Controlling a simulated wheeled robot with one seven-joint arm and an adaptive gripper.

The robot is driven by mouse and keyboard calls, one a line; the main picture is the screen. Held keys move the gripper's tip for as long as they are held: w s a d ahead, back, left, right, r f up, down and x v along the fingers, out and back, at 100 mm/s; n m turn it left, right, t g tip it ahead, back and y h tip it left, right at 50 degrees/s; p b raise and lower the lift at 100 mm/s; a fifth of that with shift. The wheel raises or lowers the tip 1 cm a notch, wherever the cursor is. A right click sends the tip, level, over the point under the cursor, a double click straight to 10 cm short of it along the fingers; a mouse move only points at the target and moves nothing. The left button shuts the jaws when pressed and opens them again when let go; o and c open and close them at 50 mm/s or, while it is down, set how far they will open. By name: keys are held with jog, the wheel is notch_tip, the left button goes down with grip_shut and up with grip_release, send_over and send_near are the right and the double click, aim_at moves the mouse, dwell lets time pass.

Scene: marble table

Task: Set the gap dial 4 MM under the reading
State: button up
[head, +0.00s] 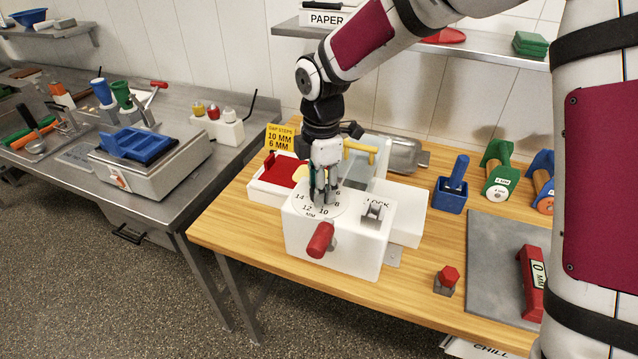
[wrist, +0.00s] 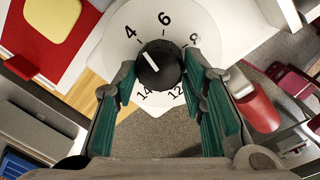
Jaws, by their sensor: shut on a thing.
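The gap dial is a black knob (wrist: 160,68) with a white pointer line, on a white disc numbered 4, 6, 8, 10, 12 and 14 on top of the white machine (head: 350,240). In the wrist view the pointer is toward the 4. My gripper (head: 323,196) comes down over the dial, its green-padded fingers (wrist: 160,80) shut on either side of the knob. A red gauge block (head: 534,282) lies on a grey mat at the right; its label looks like 0 MM, seen at a slant. A yellow sign (head: 281,137) reads GAP STEPS, 10 MM, 6 MM.
The machine has a LOCK switch (head: 372,212) and a red handle (head: 320,240) at the front. A red-topped tray (head: 278,175) is behind it. A blue holder (head: 452,190), green roll stand (head: 497,170) and red-topped piece (head: 447,280) stand to the right.

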jog(key=shift+n, duration=1.1)
jog(key=o, duration=1.2)
jog(key=shift+c, duration=0.2)
jog(key=shift+r, duration=0.1)
notch_tip(320, 180, up, 12)
jog(key=shift+s+d, duration=0.25)
jog(key=shift+s, duration=0.05)
